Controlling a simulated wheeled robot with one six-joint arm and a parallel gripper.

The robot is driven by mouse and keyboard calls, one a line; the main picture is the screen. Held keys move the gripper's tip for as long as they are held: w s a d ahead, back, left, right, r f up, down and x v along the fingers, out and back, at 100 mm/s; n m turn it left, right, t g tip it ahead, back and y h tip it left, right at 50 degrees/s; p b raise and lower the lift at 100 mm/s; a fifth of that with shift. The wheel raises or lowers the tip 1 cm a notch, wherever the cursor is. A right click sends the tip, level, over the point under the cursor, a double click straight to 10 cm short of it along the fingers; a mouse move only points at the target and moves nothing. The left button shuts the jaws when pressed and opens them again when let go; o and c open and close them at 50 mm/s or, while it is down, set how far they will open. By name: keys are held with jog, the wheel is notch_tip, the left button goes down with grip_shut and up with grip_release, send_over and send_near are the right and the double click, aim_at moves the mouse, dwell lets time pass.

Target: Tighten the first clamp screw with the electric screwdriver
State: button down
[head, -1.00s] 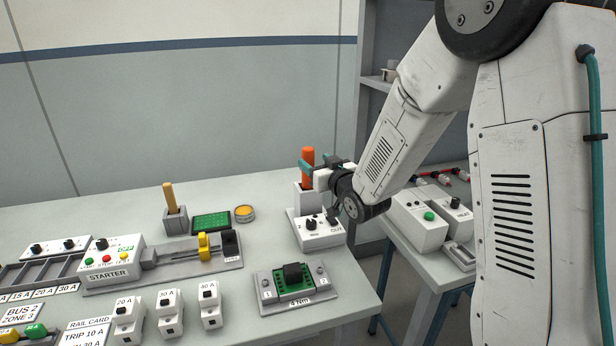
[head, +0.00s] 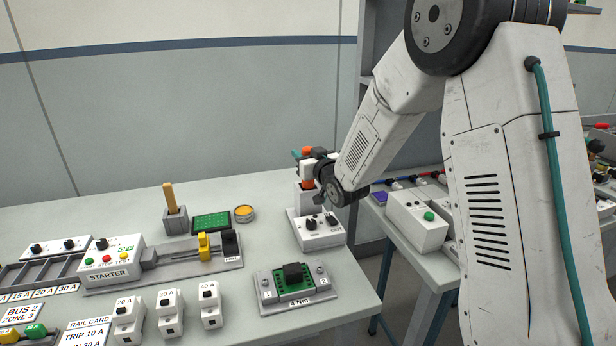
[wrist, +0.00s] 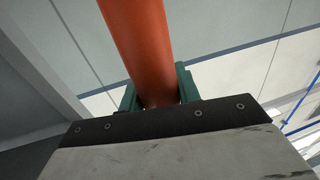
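In the wrist view the orange handle (wrist: 140,45) runs between the two teal fingers (wrist: 158,92), with no clear gap on either side. Whether they press on it I cannot tell. The clamp block (head: 297,298), marked 4 Nm, sits at the table's front right with a screw (head: 265,283) on its left side and another on its right.
A white control box with knobs (head: 318,231) adjoins the holder. The starter unit (head: 108,262), several small breakers (head: 170,312) and a wooden-handled tool (head: 170,196) stand to the left. A second table with a white box (head: 416,220) is at right.

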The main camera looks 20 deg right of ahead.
notch_tip(320, 180, up, 18)
dwell(0.9)
notch_tip(320, 180, up, 12)
jog(key=shift+f, duration=0.2)
dwell(0.8)
jog(key=shift+s+d, duration=0.1)
